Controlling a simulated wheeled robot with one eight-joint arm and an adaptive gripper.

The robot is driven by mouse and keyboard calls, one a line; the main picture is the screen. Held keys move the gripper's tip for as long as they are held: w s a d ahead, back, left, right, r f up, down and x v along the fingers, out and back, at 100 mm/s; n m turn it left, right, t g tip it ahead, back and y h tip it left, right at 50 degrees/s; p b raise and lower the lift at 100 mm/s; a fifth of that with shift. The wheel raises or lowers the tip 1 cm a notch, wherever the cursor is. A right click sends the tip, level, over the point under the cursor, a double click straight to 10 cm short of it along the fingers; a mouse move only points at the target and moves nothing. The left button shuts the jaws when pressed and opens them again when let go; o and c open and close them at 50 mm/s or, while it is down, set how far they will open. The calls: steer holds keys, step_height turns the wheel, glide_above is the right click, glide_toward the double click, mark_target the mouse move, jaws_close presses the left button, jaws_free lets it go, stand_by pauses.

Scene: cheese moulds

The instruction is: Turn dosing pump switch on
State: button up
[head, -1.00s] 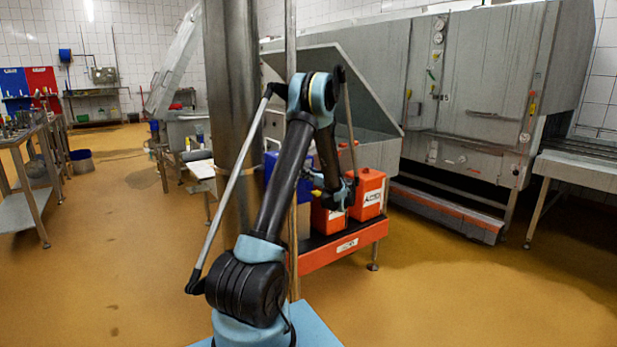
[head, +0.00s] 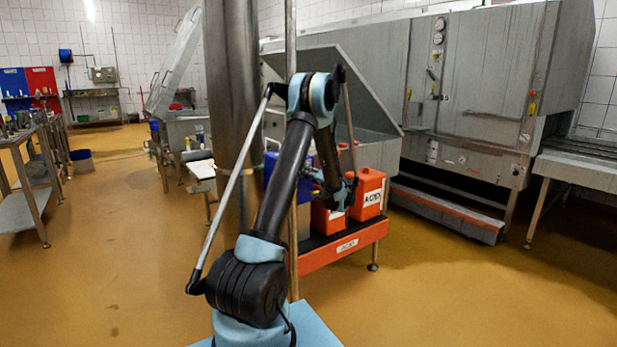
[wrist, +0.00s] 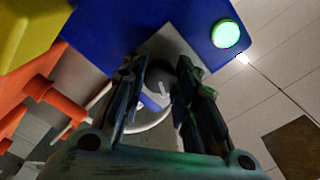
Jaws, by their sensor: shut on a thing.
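The dosing pump is a blue box, in the wrist view (wrist: 100,30) and, partly behind my arm, in the head view (head: 271,163). A round green lamp (wrist: 226,34) glows on its face. A dark round switch knob (wrist: 159,76) with a pale pointer mark sits on a grey plate (wrist: 163,45). My gripper (wrist: 159,85) has its two fingers on either side of the knob and is shut on it. In the head view my arm hides the knob and the fingertips.
Orange-red canisters (head: 369,191) labelled acid stand on a red stand (head: 340,252) beside the pump. A steel column (head: 229,100) and a thin pole rise close to my arm. A large steel machine (head: 480,90) stands behind. The floor at left is mostly clear.

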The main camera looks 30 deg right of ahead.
steer(key=shift+d+m, duration=0.1)
steer(key=shift+m, duration=0.5)
steer(key=o, duration=1.1)
steer(key=s, duration=0.8)
steer(key=s+d, duration=0.1)
steer(key=s, duration=0.3)
